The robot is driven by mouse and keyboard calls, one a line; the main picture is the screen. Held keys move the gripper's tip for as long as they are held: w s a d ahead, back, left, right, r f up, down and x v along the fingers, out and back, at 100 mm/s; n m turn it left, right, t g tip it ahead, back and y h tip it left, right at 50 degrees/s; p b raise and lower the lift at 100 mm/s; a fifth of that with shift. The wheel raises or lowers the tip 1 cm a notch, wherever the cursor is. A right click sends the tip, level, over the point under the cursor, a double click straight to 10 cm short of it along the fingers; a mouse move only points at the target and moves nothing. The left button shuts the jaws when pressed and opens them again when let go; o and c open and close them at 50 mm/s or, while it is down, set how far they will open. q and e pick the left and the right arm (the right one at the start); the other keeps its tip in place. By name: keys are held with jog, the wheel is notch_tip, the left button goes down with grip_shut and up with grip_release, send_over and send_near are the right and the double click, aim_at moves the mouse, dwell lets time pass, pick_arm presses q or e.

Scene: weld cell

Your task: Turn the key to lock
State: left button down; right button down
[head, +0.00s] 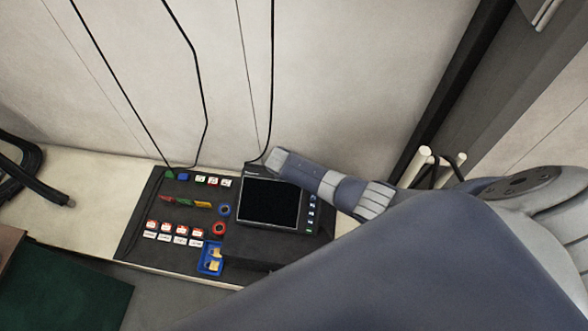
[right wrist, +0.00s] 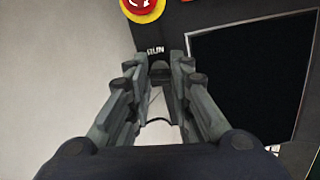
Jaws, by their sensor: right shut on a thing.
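My right gripper (right wrist: 160,76) shows in the right wrist view, with its two fingertips close together at the dark panel just below the RUN label (right wrist: 155,50). It is shut on a small dark thing between the tips, which I take to be the key. The fingers hide most of it, so I cannot read its turn angle. In the head view my right arm covers this gripper and the key. The control panel (head: 143,228) lies on the pale bench. My left gripper is not in view.
A red emergency button (right wrist: 142,4) on a yellow ring sits just above the fingers. A black screen (head: 268,202) is beside them, also in the right wrist view (right wrist: 245,75). Black cables (head: 205,95) hang behind.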

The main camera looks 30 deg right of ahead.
jog(key=shift+n, duration=0.9)
jog(key=c, duration=1.4)
grip_release()
jog(key=shift+f, duration=0.1)
jog(key=shift+c, duration=0.2)
jog(key=v, duration=1.2)
jog(key=shift+s, duration=0.1)
